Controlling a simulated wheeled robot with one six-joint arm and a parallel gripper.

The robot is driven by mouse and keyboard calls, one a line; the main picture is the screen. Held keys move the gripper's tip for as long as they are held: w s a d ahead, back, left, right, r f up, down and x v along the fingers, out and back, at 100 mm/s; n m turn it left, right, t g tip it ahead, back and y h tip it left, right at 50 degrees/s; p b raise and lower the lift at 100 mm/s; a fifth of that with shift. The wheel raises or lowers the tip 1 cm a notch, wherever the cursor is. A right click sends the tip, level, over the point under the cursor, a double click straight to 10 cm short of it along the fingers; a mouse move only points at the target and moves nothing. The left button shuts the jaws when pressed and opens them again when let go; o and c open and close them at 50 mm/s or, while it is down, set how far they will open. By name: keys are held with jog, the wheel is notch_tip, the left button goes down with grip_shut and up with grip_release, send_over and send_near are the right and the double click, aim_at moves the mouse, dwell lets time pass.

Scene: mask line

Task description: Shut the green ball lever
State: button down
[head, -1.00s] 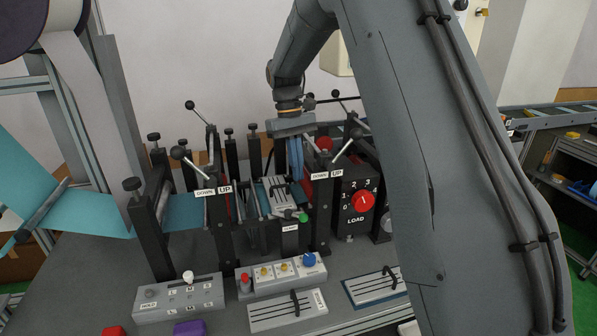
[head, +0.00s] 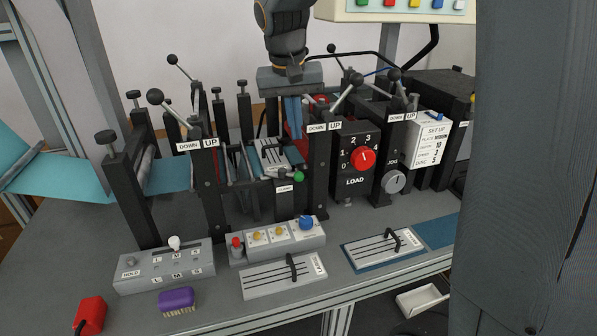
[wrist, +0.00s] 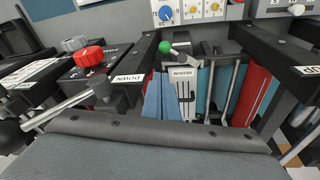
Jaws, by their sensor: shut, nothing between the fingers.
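The green ball (head: 298,176) sits at the end of a short metal lever, at the front right corner of a pale slotted plate (head: 268,157) between the black posts. In the wrist view the green ball (wrist: 165,46) stands beyond my fingertips, with its lever running right toward the plate. My gripper (head: 295,137), with blue fingers, points down above and behind the ball, near the plate's right side. The fingers are together and empty. In the wrist view my gripper (wrist: 160,86) appears apart from the ball, though the exact gap is hard to judge.
Black posts with ball-ended handles marked DOWN and UP (head: 317,190) flank the spot. A LOAD box with a red knob (head: 362,158) stands right. A control box with a blue knob (head: 306,222) is in front. The bench front has some bare room.

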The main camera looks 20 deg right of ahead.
aim_at(284, 174)
jog(key=shift+s+a+f+m+t+b, duration=0.1)
jog(key=shift+s+f+m+t+b, duration=0.1)
jog(key=shift+s+m+t+b, duration=0.25)
jog(key=shift+s+a+f+m+t+b, duration=0.15)
jog(key=shift+s+m+t+b, duration=0.1)
jog(key=shift+s+m+b, duration=0.4)
jog(key=shift+s+d, duration=0.1)
jog(key=p+x, duration=0.2)
jog(key=x, duration=0.8)
